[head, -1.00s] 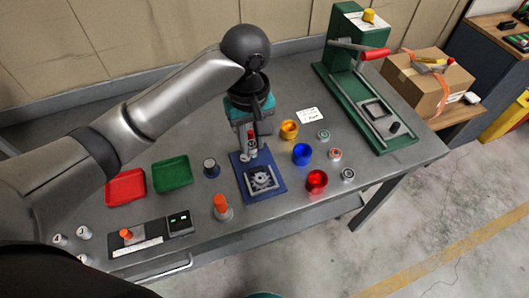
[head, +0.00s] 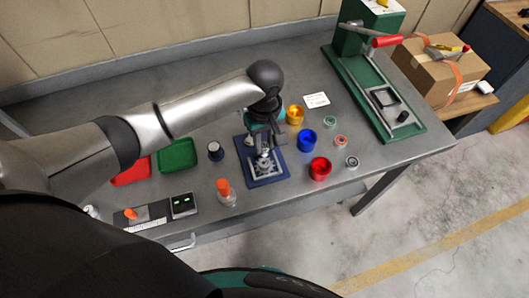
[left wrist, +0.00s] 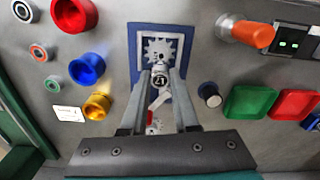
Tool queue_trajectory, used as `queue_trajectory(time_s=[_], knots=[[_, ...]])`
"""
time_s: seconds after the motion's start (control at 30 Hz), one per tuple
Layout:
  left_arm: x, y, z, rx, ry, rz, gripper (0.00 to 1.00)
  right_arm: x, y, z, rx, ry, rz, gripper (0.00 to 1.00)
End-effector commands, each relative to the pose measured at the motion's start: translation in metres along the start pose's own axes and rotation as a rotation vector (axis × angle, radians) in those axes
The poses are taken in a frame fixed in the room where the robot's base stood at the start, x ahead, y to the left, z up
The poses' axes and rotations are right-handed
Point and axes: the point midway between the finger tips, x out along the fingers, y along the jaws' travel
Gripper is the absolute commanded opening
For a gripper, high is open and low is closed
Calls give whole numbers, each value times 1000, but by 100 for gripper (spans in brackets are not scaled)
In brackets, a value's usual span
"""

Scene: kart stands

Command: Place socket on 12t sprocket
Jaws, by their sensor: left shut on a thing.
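My left gripper (head: 262,148) points down over the blue mat (head: 272,182). In the left wrist view its two fingers (left wrist: 160,82) are closed around a small pale, metallic socket (left wrist: 159,70) with a dark mark on its face. The grey toothed sprocket (left wrist: 160,46) sits in a pale square frame on the blue mat. The socket overlaps the sprocket's near edge in the wrist view; I cannot tell whether they touch. In the head view the sprocket (head: 265,170) is partly covered by the gripper. My right gripper is not in view.
Yellow (head: 295,115), blue (head: 307,140) and red (head: 320,168) cups and several small rings stand right of the mat. An orange-handled tool (head: 225,190), a dark-topped cylinder (head: 215,151) and a green tray (head: 178,156) are left. A green press (head: 355,62) stands at the back right.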

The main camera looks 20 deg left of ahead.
Motion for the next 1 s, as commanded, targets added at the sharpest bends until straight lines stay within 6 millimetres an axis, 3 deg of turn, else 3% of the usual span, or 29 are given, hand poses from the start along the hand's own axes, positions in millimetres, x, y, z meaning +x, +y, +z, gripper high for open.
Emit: queue_trajectory(time_s=[0.4,0.8,0.83,1.0], knots=[[48,0,0,1,0,0,0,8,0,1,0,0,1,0],[52,0,0,0,0,0,0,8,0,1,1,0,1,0],[53,0,0,0,0,1,30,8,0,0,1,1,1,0],[52,0,0,0,0,1,49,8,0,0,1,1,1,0]])
